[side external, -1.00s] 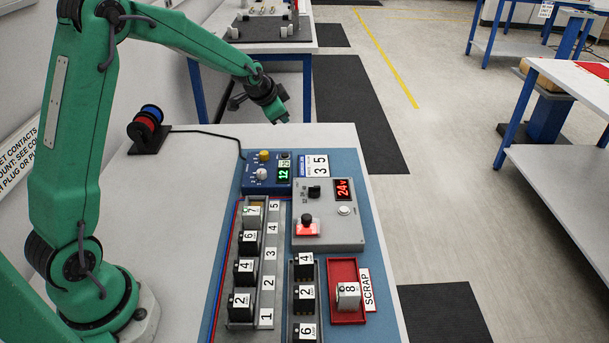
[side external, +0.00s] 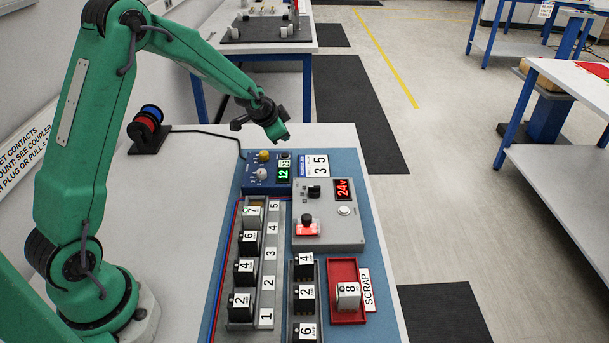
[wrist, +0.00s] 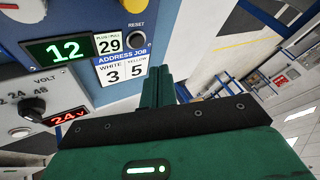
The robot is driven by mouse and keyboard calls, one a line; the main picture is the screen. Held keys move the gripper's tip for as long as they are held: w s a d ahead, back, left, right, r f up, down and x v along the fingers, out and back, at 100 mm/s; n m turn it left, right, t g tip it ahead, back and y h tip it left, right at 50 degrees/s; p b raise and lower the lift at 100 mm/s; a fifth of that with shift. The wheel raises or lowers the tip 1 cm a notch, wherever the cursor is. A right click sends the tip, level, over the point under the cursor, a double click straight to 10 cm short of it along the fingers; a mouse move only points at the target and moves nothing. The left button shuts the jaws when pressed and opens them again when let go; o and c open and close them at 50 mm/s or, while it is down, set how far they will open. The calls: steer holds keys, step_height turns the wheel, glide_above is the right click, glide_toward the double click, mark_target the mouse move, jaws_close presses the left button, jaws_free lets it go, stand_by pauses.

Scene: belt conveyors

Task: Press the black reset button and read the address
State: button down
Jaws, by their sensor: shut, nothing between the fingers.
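The black reset button (wrist: 134,39) sits under a RESET label on the blue box in the wrist view. It also shows at the top right of the blue box (side external: 254,184) in the side view. A green display (wrist: 66,50) beside it reads 12. A card (wrist: 122,68) marked ADDRESS JOB reads white 3, yellow 5; a small plate (wrist: 108,43) reads 29. My gripper (side external: 282,139) is shut and empty, held above the far end of the box near the button. In the wrist view its closed fingers (wrist: 160,82) appear just below the button, apart from it.
Numbered modules (side external: 242,304) sit in rails, and module 8 in a red scrap tray (side external: 347,316).

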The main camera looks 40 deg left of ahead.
mark_target(283, 155)
steer(key=shift+f, duration=1.6)
steer(key=shift+f, duration=0.15)
stand_by(0.9)
steer(key=shift+a+f, duration=0.15)
steer(key=shift+f, duration=0.1)
steer(key=shift+f, duration=0.4)
stand_by(1.2)
steer(key=shift+r, duration=0.8)
steer(key=shift+r, duration=2.55)
